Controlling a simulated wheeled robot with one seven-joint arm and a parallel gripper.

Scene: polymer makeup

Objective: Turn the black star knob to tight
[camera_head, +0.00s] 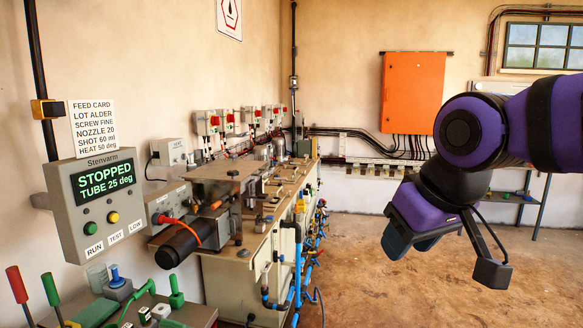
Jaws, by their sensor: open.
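My gripper (412,246) hangs at the right of the picture on the purple and black arm, over open floor. It is open, with nothing seen between its fingers, and well apart from the bench. I cannot make out the black star knob for certain. Small dark knob-like parts show on the bench machine, one on its top plate (233,173) and one on the bench near its front (243,253). Both are too small to tell their shape or setting.
A grey control box (103,205) reads STOPPED, TUBE 25 deg. A black cylinder (178,246) juts from the machine. Colored levers (17,285) stand at lower left. Blue pipes (297,262) run down the bench side. The floor (370,290) at right is clear.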

